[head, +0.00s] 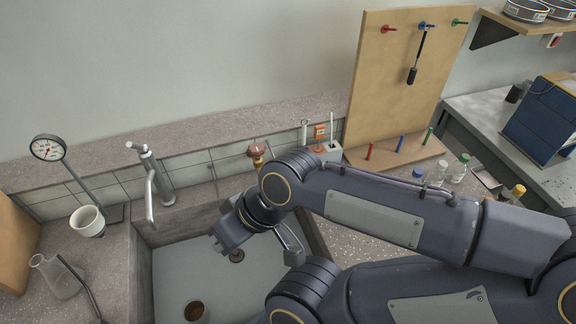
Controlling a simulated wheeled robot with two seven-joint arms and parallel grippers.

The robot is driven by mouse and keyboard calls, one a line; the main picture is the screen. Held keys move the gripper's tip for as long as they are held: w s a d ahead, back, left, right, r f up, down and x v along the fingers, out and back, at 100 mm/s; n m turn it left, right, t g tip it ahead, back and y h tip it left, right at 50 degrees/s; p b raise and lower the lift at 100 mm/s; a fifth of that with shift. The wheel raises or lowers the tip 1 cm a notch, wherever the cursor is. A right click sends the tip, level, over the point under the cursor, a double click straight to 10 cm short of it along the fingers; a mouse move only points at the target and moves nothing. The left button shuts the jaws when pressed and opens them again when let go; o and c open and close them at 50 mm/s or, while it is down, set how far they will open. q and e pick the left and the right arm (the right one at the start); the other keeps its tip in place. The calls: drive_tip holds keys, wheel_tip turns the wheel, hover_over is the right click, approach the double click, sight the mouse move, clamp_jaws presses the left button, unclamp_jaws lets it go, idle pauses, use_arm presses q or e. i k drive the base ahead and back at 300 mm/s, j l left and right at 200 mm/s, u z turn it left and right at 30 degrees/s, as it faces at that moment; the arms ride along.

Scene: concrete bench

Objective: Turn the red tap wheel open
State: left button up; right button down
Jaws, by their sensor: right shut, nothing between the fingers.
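The red tap wheel (257,150) sits on top of a brass stem behind the sink, at the middle of the head view. It stands just beyond my right arm's wrist and looks clear of it. My right gripper (226,246) hangs over the sink, below and left of the wheel, pointing down and left. It is shut and empty, and its fingertips are partly hidden by its own body. My left gripper is out of the picture.
A chrome faucet (152,180) stands at the sink's back left. A pegboard (408,80) and several bottles are right. The sink (180,262) holds a brown cup (194,311).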

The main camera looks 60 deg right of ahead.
sight(257, 149)
drive_tip(key=z, duration=1.7)
